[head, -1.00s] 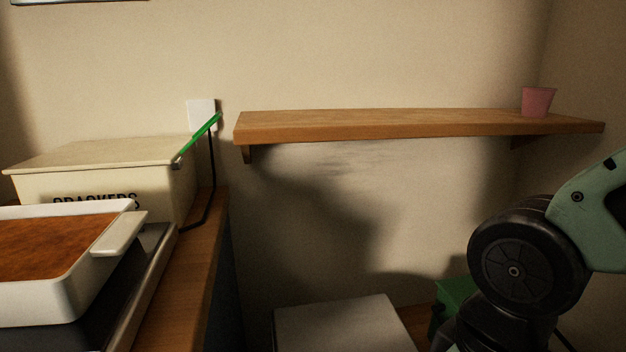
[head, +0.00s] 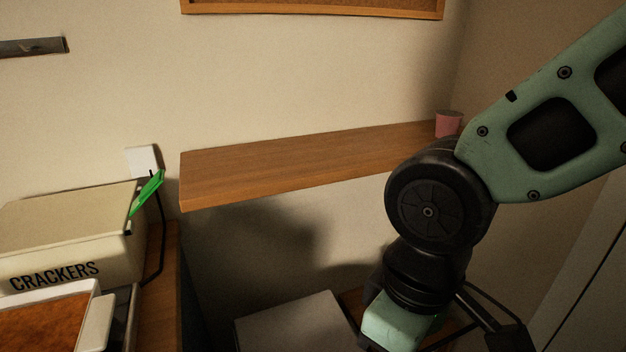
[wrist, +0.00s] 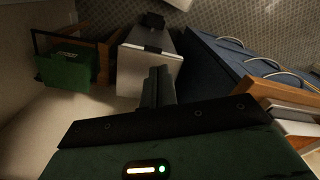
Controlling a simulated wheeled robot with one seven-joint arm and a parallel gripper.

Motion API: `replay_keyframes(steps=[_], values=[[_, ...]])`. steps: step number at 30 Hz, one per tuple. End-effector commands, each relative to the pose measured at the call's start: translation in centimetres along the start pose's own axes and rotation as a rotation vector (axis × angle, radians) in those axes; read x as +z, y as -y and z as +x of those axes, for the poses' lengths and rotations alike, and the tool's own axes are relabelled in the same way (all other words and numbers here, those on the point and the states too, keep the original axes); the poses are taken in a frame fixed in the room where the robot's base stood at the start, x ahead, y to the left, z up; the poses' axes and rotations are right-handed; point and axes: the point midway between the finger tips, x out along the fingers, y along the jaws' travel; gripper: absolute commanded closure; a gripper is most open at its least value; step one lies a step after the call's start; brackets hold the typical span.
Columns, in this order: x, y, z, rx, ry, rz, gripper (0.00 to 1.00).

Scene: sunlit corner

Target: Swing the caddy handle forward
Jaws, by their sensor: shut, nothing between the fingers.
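A green box (wrist: 66,71), which I take to be the caddy, sits at the left of the wrist view. A thin dark bar (wrist: 34,42) stands at its upper left edge and looks like its handle; how far it is swung is hard to tell. My gripper (wrist: 160,72) is shut and empty, its fingers together in front of a pale grey box, to the right of the caddy and apart from it. In the head view my arm covers the area where the caddy stands, and the fingertips are out of sight.
The pale grey box (head: 290,322) stands below the wooden shelf (head: 300,165), which holds a pink cup (head: 448,124). A crackers box (head: 70,240) and a green-topped thin black stand (head: 147,193) are at left. A blue cabinet (wrist: 215,62) is right in the wrist view.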

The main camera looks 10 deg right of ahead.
Motion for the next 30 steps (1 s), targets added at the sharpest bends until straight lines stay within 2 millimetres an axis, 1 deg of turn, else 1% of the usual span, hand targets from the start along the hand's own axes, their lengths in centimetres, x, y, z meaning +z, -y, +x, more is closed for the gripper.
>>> replay_keyframes(steps=[5, 7, 8, 11, 14, 15, 17, 18, 20, 21, 23, 24, 26, 27, 30], values=[[0.0, 0.0, 0.2, 0.0, 0.0, 0.002, 1.0], [-0.3, -0.4, 0.7, -0.005, 0.001, 0.027, 1.0], [-0.6, -0.7, 1.1, -0.009, 0.002, 0.05, 1.0], [-2.1, -2.7, 3.3, -0.031, 0.01, 0.193, 1.0], [-4.2, -6.5, 6.6, -0.056, 0.021, 0.426, 1.0], [-4.9, -8.6, 8.0, -0.064, 0.026, 0.535, 1.0], [-5.7, -11.8, 10.2, -0.072, 0.035, 0.7, 1.0], [-6.1, -14.0, 11.6, -0.074, 0.04, 0.808, 1.0], [-6.3, -17.6, 13.7, -0.073, 0.047, 0.969, 1.0], [-6.3, -20.0, 15.1, -0.069, 0.051, 1.076, 1.0], [-5.8, -23.8, 17.3, -0.058, 0.057, 1.235, 1.0], [-5.3, -26.3, 18.8, -0.047, 0.061, 1.341, 1.0], [-4.2, -30.0, 20.8, -0.027, 0.062, 1.492, 1.0], [-3.3, -32.3, 22.0, -0.012, 0.063, 1.588, 1.0], [-0.8, -37.1, 24.4, 0.03, 0.062, 1.79, 1.0]])
